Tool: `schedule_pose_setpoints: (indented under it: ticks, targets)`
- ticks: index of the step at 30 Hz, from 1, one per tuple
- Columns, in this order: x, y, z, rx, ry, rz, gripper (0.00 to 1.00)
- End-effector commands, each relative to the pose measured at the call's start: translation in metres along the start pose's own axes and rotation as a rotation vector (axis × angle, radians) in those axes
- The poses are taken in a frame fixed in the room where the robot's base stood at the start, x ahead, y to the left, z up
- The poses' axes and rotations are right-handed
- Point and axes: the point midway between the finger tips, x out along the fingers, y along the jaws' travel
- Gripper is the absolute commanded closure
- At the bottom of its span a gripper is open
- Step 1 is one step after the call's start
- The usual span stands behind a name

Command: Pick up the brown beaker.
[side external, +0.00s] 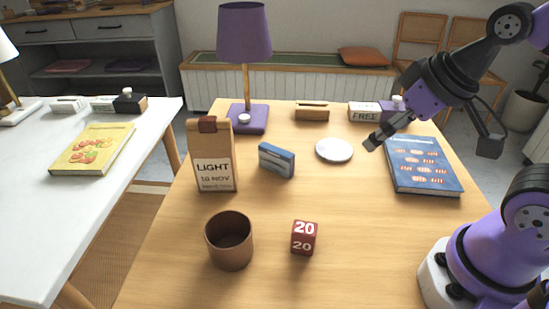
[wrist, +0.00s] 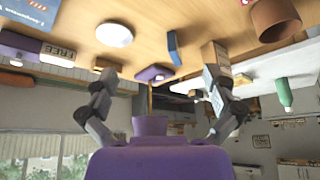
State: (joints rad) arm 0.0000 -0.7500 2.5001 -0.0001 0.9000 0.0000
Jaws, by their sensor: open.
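The brown beaker (side external: 229,241) stands upright on the wooden table, near the front in the side view, with its open mouth up. It also shows at the upper right of the wrist view (wrist: 276,21), partly cut by the frame edge. My gripper (side external: 371,143) is up at the right in the side view, above the table by the blue book and well away from the beaker. In the wrist view its two fingers (wrist: 152,80) are spread wide with nothing held between them.
A red cube (side external: 304,238) stands right of the beaker, and a coffee bag (side external: 211,160) stands behind it. A blue box (side external: 276,160), white disc (side external: 334,150), blue book (side external: 424,166) and purple lamp (side external: 244,32) are farther back. The table front around the beaker is mostly clear.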

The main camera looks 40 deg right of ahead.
Motion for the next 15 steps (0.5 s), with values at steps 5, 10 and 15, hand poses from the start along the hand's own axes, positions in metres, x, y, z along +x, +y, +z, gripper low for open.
schedule_pose_setpoints:
  ticks: [5, 10, 15]
  targets:
    - [0.000, 0.000, 0.000, 0.000, 0.000, 0.000, 0.00]
    - [0.004, -0.010, -0.009, -0.017, -0.013, -0.017, 0.00]
    - [0.025, -0.062, -0.040, -0.082, -0.060, -0.068, 0.00]
